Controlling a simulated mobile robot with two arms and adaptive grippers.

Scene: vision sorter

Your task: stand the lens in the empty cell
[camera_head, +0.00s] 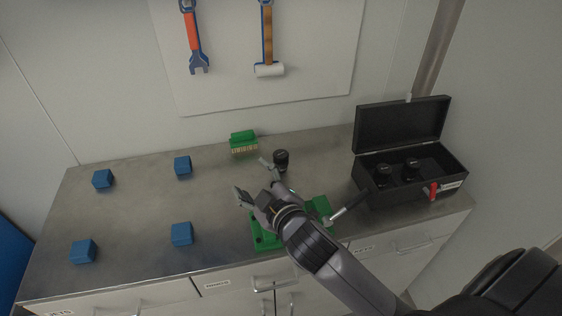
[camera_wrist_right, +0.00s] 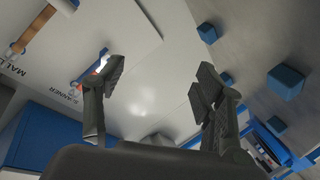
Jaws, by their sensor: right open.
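A short black lens (camera_head: 281,158) stands upright on the metal counter, just behind and right of my right gripper. A black case (camera_head: 400,200) stands open at the right of the counter, its lid raised at the back. Two dark lenses, one at the left (camera_head: 383,174) and one further right (camera_head: 411,168), stand inside it. The dark interior makes its cell walls and any empty cell hard to tell. My right gripper (camera_head: 252,180) is open above the counter, apart from the lens. In the right wrist view its fingers (camera_wrist_right: 160,78) are spread with nothing between them. My left gripper is not in view.
A green tray (camera_head: 265,241) lies partly hidden under my right arm. A red part (camera_head: 433,190) is on the case front.

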